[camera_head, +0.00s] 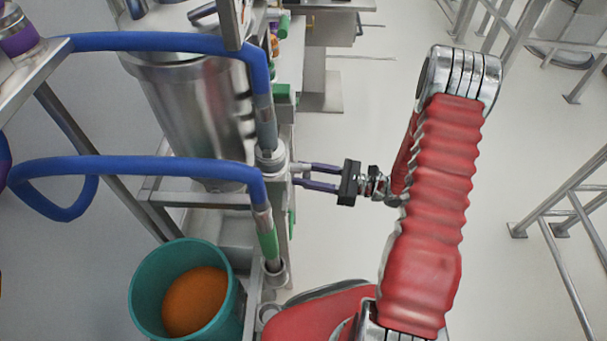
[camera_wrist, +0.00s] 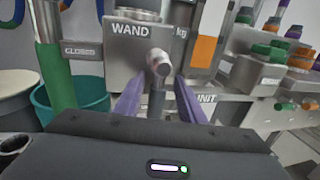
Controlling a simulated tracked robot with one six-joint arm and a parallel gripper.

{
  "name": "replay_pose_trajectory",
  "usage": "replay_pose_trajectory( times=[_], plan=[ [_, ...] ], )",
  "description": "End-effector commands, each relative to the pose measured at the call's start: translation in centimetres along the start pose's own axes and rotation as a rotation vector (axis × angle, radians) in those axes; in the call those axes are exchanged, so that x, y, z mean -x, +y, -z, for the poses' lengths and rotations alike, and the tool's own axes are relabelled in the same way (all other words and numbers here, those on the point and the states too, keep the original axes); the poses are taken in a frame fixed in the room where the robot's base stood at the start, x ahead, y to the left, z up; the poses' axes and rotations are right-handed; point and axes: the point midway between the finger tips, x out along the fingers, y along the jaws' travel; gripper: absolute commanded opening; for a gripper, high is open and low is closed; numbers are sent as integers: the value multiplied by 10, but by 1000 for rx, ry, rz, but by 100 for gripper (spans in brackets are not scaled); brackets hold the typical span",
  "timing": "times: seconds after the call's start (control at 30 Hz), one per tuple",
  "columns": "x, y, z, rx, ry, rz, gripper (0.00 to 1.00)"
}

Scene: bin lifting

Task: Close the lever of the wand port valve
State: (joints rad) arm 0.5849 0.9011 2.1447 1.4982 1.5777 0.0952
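The wand port valve (camera_wrist: 132,52) is a grey block marked WAND in the wrist view, with a CLOSED label (camera_wrist: 82,50) to its left. Its lever (camera_wrist: 160,65), a metal rod with a rounded end, points toward the wrist camera. My gripper (camera_wrist: 157,92) has its two purple fingers apart, one on each side of the lever. A gap shows on both sides, and I cannot tell whether either finger touches it. In the head view, my gripper (camera_head: 300,175) reaches left to the side of the port panel, and the lever is mostly hidden there.
Blue hoses (camera_head: 150,165) arch over to the ports at left. A teal bucket (camera_head: 148,300) with orange content stands below. A steel vessel (camera_head: 195,105) is behind the hoses. Green and purple fittings (camera_wrist: 270,55) sit right of the valve.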

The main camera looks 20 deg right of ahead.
Motion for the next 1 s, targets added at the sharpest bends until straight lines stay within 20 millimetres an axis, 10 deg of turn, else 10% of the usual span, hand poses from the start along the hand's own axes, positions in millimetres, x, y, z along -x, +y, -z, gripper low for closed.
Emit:
replay_pose_trajectory(
  times=[0.5,1.0],
  plan=[
    [0,-1,0,1,0,2,0],
    [-2,-1,0,-6,2,0,0]
  ],
)
